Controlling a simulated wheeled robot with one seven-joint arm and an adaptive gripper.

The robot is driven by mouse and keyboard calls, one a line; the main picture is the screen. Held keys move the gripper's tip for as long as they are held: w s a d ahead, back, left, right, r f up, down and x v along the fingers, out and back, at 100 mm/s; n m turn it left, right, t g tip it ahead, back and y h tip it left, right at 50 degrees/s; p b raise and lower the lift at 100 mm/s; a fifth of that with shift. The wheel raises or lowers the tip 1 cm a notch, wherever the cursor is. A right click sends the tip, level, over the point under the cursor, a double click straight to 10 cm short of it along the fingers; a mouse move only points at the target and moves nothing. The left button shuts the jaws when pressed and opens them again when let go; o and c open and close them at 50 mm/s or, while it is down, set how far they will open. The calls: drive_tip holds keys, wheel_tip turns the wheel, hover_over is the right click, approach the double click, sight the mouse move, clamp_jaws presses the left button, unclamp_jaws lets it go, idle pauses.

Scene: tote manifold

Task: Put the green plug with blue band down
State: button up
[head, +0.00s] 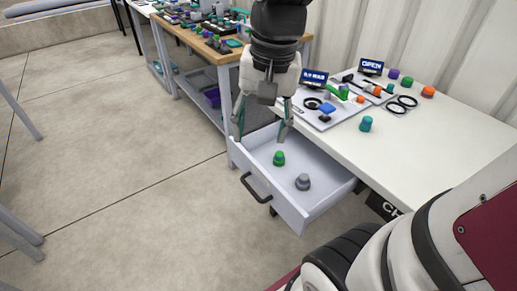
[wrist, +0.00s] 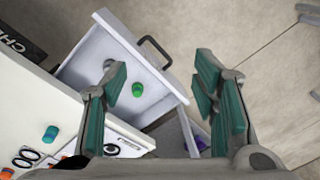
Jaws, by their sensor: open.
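A green plug (head: 279,158) stands in the open white drawer (head: 262,188); it also shows in the wrist view (wrist: 137,89). I cannot make out a blue band on it at this size. A grey plug (head: 303,182) stands near it in the drawer. My gripper (head: 262,130) is open and empty, pointing down above the back left part of the drawer. In the wrist view the green plug appears between the spread fingers (wrist: 160,88), nearer the left one, and apart from them. A teal plug (head: 366,123) stands on the white table.
The white table (head: 440,135) holds a grey board with small parts (head: 325,113), black rings (head: 402,104), several coloured plugs and small signs, one reading OPEN (head: 371,67). A wooden bench (head: 205,47) with parts stands behind left. The floor (head: 120,170) at left is clear.

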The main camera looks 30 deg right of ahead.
drive_tip(key=s+a+n, duration=0.4)
drive_tip(key=s+n, duration=0.3)
drive_tip(key=s, duration=0.7)
drive_tip(key=shift+a+r+n+h, duration=0.15)
drive_tip(key=shift+r+n+h, duration=0.1)
drive_tip(key=shift+n+h, duration=0.15)
wheel_tip(320, 180, up, 14)
drive_tip(key=t+p, duration=0.3)
drive_tip(key=p, duration=0.9)
drive_tip(key=shift+w+d+f, duration=0.15)
drive_tip(key=shift+d+f, duration=0.05)
drive_tip(key=shift+f, duration=0.05)
